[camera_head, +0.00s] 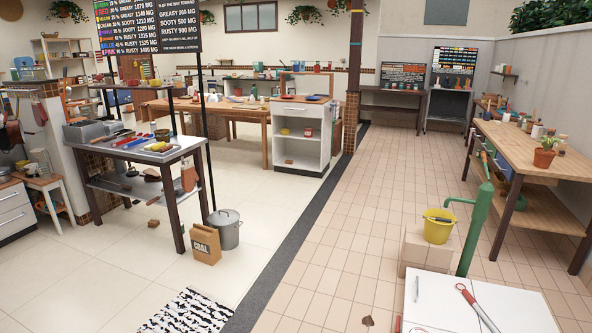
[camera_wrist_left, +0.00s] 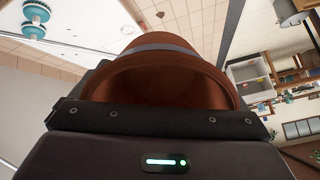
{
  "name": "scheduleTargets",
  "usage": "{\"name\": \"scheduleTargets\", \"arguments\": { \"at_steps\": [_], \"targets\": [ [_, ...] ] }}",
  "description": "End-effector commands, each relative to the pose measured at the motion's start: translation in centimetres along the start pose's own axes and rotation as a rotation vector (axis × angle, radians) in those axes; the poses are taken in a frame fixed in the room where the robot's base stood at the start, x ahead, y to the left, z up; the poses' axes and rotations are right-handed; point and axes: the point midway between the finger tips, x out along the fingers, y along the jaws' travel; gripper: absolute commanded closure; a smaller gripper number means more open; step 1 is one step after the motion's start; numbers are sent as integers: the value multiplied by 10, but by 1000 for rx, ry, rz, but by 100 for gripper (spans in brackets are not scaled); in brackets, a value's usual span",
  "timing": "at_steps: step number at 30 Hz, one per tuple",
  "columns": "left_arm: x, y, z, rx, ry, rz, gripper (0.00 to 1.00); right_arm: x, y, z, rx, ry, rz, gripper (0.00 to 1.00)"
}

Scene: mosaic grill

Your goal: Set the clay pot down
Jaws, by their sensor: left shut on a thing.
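A brown-orange clay pot (camera_wrist_left: 160,82) fills the middle of the left wrist view. Its open mouth faces the camera, and its inside looks empty. My left gripper (camera_wrist_left: 162,98) is shut on the pot, with dark jaw parts at its sides. The gripper body hides the near part of the pot. Neither gripper shows in the head view, so what lies under the held pot cannot be told. My right gripper is in no view.
In the head view, a wooden bench (camera_head: 530,150) with a potted plant (camera_head: 545,152) stands right. A yellow bucket (camera_head: 438,226) sits on a box beside a green pump (camera_head: 475,228). A white top (camera_head: 440,300) with a red-handled tool is at front right.

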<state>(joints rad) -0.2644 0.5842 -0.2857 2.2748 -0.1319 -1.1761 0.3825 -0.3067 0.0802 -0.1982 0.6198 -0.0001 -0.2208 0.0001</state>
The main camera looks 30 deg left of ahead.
Motion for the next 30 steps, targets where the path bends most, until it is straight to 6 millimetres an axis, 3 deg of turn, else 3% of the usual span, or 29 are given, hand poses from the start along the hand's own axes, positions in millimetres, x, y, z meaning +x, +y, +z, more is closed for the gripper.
{"name": "scheduleTargets", "arguments": {
  "at_steps": [9,13,19,30],
  "targets": [
    [-35,-22,-63,-14,20,-19,32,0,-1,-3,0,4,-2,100],
    [-51,-30,-78,-12,13,-11,32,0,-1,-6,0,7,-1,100],
    [-62,-35,-87,-2,3,2,32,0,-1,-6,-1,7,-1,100],
    [-63,-35,-87,0,1,3,32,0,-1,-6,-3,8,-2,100]
  ]
}}
